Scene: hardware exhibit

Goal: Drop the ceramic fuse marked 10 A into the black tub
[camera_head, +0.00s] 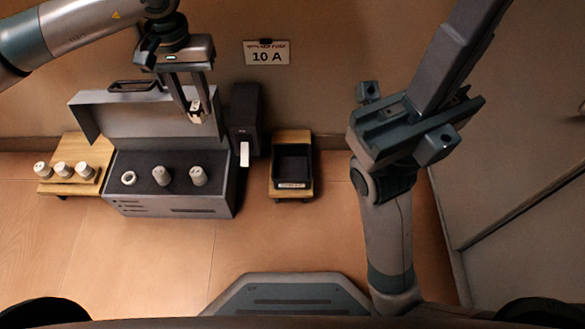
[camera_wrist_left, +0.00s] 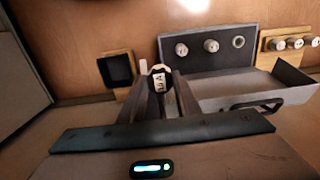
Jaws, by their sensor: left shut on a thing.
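My left gripper (camera_head: 196,112) is shut on a small white ceramic fuse (camera_head: 195,117), held in the air above the right side of the grey case. In the left wrist view the fuse (camera_wrist_left: 160,78) sits between the fingertips; it has a dark end and black lettering that looks like 10 A. The black tub (camera_head: 292,160) stands on a small wooden stand to the right of and below the gripper; it also shows in the left wrist view (camera_wrist_left: 118,68). The tub looks empty. My right arm stands at the right; its jaw state is unclear.
The open grey case (camera_head: 170,204) holds two upright white pieces and a white ring (camera_head: 129,178). Several white fuses stand on a wooden stand (camera_head: 55,186) at left. A dark box (camera_head: 245,118) with a white tab stands between case and tub. A 10 A sign (camera_head: 267,53) hangs on the wall.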

